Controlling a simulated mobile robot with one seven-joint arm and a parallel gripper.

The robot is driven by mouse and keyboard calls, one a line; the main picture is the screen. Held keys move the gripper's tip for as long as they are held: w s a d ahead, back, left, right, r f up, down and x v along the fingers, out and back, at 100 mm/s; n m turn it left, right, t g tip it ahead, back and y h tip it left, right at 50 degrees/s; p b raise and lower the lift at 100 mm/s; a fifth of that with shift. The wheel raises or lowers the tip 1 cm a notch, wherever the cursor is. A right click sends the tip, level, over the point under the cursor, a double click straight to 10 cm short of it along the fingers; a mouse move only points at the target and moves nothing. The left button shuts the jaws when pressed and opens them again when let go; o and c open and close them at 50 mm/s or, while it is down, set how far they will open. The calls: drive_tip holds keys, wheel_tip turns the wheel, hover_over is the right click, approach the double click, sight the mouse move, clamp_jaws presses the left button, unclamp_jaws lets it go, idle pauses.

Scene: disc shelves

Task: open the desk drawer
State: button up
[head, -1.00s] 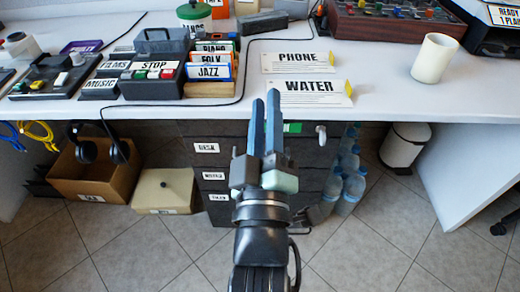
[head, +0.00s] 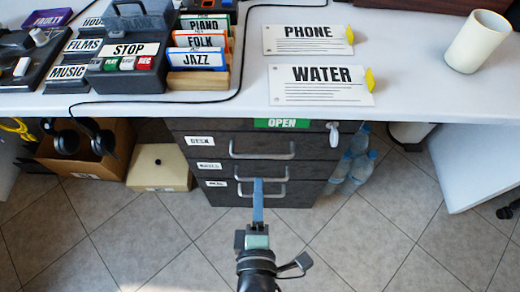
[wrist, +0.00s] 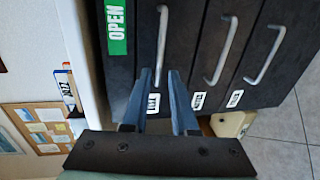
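The dark drawer cabinet stands under the white desk. Its top drawer (head: 222,146), labelled DESK, is shut. A bar handle (head: 262,152) crosses its front; this handle also shows in the wrist view (wrist: 162,42). My gripper (head: 258,182) is in front of the cabinet, below that handle in the head view, its near finger hiding part of the lowest handle. In the wrist view my gripper (wrist: 160,72) is open and empty, fingers apart. The top handle appears ahead, lined up with the gap; I cannot tell how far away it is.
Two lower drawers are shut, with handles (head: 262,174). A green OPEN label (head: 282,123) and a pale hook-like piece (head: 334,134) are at the cabinet's top. Water bottles (head: 352,160) stand right; a cream box (head: 160,167) and cardboard box (head: 85,160) left. Tiled floor in front is clear.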

sight(260, 156)
drive_tip(key=b+x, duration=0.3)
drive_tip(key=x, duration=0.7)
drive_tip(key=shift+w, duration=0.2)
clamp_jaws()
idle(1.1)
